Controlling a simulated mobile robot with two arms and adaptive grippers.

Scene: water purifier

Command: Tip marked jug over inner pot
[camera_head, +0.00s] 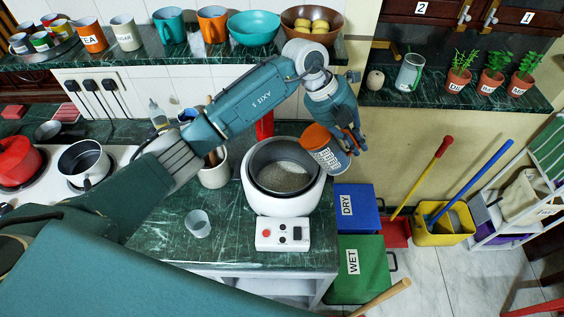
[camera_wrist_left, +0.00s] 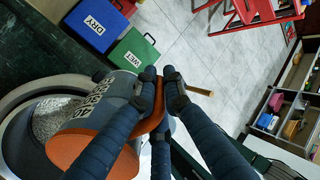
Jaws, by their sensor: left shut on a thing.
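The marked jug (camera_head: 330,158) is grey with an orange end and a printed label. It is tilted beside and partly over the right rim of the white cooker. My left gripper (camera_head: 350,140) is shut on the jug's orange handle, and the wrist view shows the fingers (camera_wrist_left: 162,78) closed around it. The inner pot (camera_head: 255,160) sits in the cooker and holds grey grainy contents (camera_head: 282,177). The pot's contents also show left of the jug (camera_wrist_left: 98,112) in the wrist view. Whether anything is leaving the jug is not visible. My right gripper is not in view.
The white cooker (camera_head: 283,203) stands on the green marble counter (camera_head: 225,245), with a small clear cup (camera_head: 197,224) to its left. A utensil pot (camera_head: 214,172) is close behind. Blue DRY (camera_head: 358,207) and green WET (camera_head: 356,270) bins stand on the floor at right.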

